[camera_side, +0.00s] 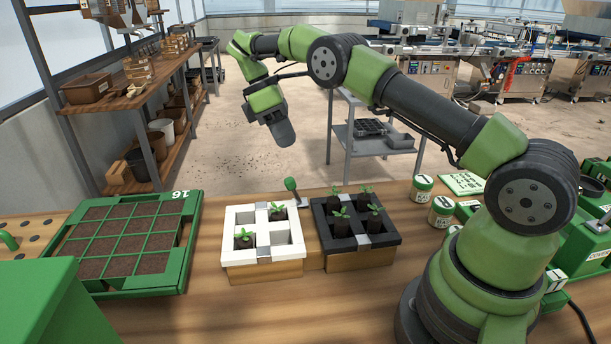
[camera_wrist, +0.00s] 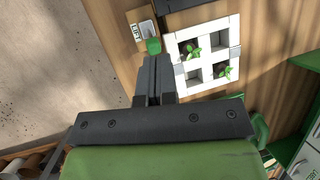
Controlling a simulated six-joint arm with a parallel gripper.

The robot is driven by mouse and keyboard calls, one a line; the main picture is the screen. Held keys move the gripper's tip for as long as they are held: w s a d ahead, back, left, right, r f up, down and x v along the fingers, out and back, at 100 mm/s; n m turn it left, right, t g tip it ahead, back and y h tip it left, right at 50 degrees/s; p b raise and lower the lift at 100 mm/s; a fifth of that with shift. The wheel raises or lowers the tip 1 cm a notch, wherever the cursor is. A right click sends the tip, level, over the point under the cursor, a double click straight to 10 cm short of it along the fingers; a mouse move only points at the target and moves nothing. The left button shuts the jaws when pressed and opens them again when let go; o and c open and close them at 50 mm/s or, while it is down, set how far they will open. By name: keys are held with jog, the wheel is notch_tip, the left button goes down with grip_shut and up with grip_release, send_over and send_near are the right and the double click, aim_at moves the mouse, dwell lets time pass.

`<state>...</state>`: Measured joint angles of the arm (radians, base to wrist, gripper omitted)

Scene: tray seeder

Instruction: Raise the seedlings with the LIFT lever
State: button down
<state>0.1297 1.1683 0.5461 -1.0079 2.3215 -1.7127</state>
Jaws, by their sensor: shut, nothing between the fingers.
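The LIFT lever (camera_side: 290,184) has a green knob and stands behind the gap between the white and black trays. In the wrist view the green knob (camera_wrist: 153,46) shows beside a "LIFT" label (camera_wrist: 136,32). My gripper (camera_side: 284,138) is shut and empty, pointing down above the lever, with a clear gap in the side view. In the wrist view its fingertips (camera_wrist: 155,60) appear just below the knob. The white tray (camera_side: 233,247) holds two seedlings (camera_side: 244,238) in diagonally opposite cells. The black tray (camera_side: 390,238) holds several seedlings (camera_side: 341,216).
A green tray of soil cells (camera_side: 187,240) lies at left. Jars (camera_side: 441,210) and a green device (camera_side: 582,240) stand at right. A green box (camera_side: 45,300) fills the front left corner. The bench in front of the trays is clear.

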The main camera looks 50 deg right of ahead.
jog(key=s+d+r+m+t+y, duration=0.2)
jog(key=s+d+m+t+y, duration=1)
jog(key=m+t, duration=0.4)
jog(key=m+g+h, duration=0.1)
send_near(294, 180)
jog(key=x, duration=0.6)
jog(key=shift+w+f, duration=0.25)
jog(key=shift+w, duration=0.05)
jog(key=shift+w+a+f, duration=0.2)
jog(key=shift+w+a, duration=0.1)
jog(key=shift+w, duration=0.05)
jog(key=shift+w+a+f, duration=0.15)
jog(key=shift+w+a, duration=0.35)
